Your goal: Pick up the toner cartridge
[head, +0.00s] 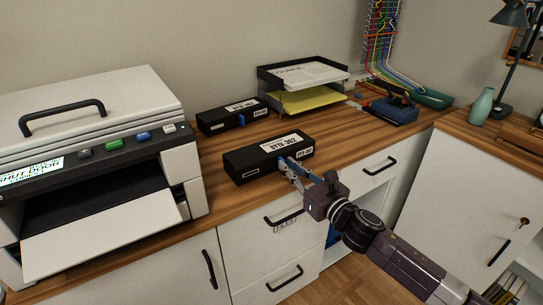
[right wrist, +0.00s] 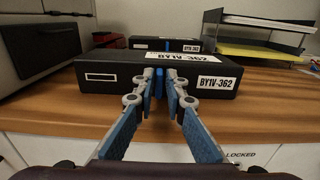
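A black toner cartridge (head: 262,160) with a white label lies at the front of the wooden desk, right of the printer. It also fills the middle of the right wrist view (right wrist: 112,78). My right gripper (head: 288,163) is at its front face, and in the right wrist view its fingertips (right wrist: 161,84) are close together on either side of a blue tab (right wrist: 158,83). The fingers appear shut on this tab, which they partly hide. The cartridge looks level and at desk height. A second, similar black box (head: 222,122) lies behind it. My left gripper is not in view.
The white printer (head: 100,110) stands at the left with its tray out. A paper tray stack (head: 268,82) stands behind. A blue tool (head: 398,112) and a green tray (head: 434,99) lie farther right. Bare desk (head: 340,130) lies right of the cartridge.

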